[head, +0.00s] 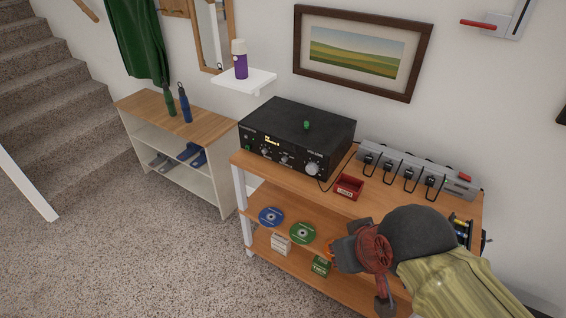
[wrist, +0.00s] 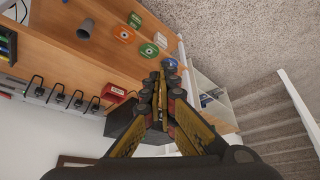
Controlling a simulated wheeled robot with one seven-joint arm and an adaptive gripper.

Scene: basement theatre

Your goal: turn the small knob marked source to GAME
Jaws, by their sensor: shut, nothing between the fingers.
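A black amplifier (head: 310,128) stands on the left end of the wooden bench, in the head view. Its front has a small lit display (head: 272,141), small knobs (head: 285,154) and a larger silver knob (head: 312,168) at the right. The lettering is too small for me to read which knob is source or where it points. My gripper (wrist: 162,76) is shut and empty. In the head view it is right of and nearer than the amplifier, well apart from it, above the bench's front. In the wrist view my gripper hides most of the amplifier's area.
A red box (head: 348,187) sits right of the amplifier, before a power strip (head: 415,173) with several plugs. A small green object (head: 307,125) lies on the amplifier. Carpet (head: 130,250) lies clear at left.

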